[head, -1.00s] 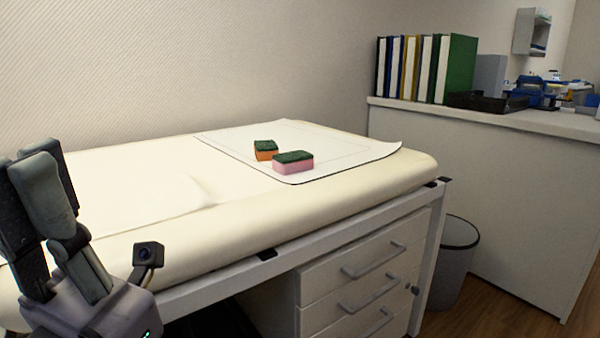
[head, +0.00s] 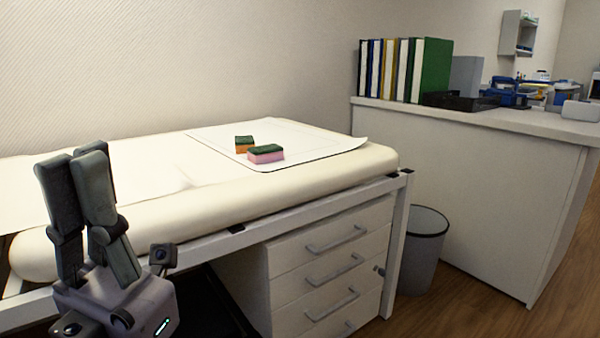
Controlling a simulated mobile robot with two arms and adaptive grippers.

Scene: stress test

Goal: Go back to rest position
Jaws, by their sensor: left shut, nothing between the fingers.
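My left gripper (head: 78,160) is at the lower left of the head view, its fingers pointing up in front of the padded table's near edge. It is shut and holds nothing. An orange sponge with a dark green top (head: 244,144) and a pink sponge with a dark green top (head: 266,154) lie close together on a white sheet (head: 310,149). The sheet lies on the cream padded table (head: 300,186). The gripper is well to the left of both sponges and apart from them. My right gripper is not in view.
A white drawer unit (head: 330,255) stands under the table. A grey bin (head: 425,250) is on the wooden floor to its right. A counter (head: 470,190) behind carries several binders (head: 405,70) and a black tray (head: 460,100). The floor at lower right is clear.

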